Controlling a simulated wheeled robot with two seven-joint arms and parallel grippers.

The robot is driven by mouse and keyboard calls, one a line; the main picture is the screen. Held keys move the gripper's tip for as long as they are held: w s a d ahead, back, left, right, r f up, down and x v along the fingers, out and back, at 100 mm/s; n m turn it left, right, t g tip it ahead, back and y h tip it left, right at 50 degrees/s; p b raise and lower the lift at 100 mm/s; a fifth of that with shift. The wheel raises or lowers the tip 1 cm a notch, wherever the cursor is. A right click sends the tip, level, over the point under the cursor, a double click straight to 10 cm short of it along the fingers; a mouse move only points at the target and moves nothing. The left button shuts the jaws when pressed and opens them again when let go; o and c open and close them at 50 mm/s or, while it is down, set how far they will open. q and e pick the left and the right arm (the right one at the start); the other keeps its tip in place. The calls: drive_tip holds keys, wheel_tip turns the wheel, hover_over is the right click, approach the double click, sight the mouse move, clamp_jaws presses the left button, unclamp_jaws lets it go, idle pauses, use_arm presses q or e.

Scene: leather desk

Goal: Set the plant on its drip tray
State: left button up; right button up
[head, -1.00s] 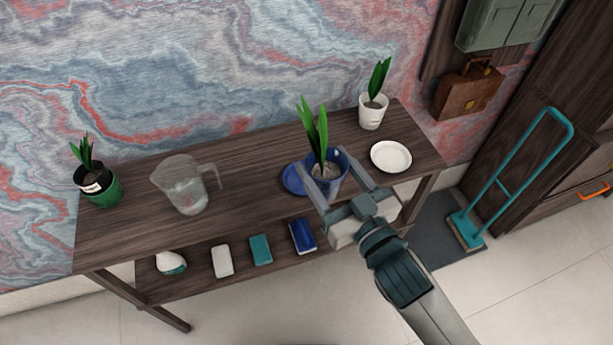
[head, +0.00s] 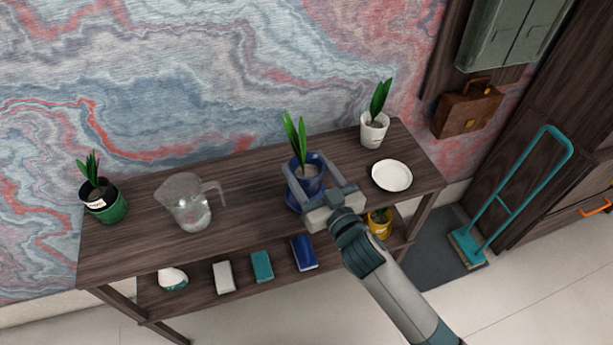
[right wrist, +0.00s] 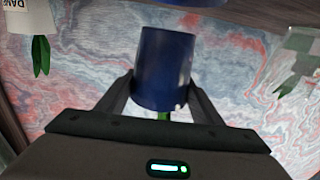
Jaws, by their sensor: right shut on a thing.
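The plant, with long green leaves in a blue pot (head: 310,185), is held upright by my right gripper (head: 303,166). The fingers lie on both sides of the pot. In the right wrist view the blue pot (right wrist: 163,72) appears upside down between the fingers. The blue drip tray (head: 291,199) lies on the tabletop under the pot, mostly hidden by pot and gripper. Its edge also shows at the top of the right wrist view (right wrist: 185,3), with a gap between it and the pot's base. My left gripper is not in view.
On the wooden table (head: 245,207) stand a white-potted plant (head: 373,132), a white plate (head: 392,175), a clear jug (head: 188,205) and a green-potted plant (head: 105,205). The lower shelf holds a yellow pot (head: 379,224) and several small items. The tabletop between jug and tray is free.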

sight(307, 176)
drive_tip(key=shift+w+a+f, duration=0.1)
drive_tip(key=shift+w+a, duration=0.05)
drive_tip(key=shift+w, duration=0.15)
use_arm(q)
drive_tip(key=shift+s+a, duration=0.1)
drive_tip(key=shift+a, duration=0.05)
use_arm(e)
drive_tip(key=shift+f, duration=0.2)
wheel_tip(307, 176, down, 3)
drive_tip(key=shift+r, duration=0.1)
drive_tip(key=shift+f, duration=0.35)
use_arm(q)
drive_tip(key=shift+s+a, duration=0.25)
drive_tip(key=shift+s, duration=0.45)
use_arm(e)
drive_tip(key=shift+f, duration=0.1)
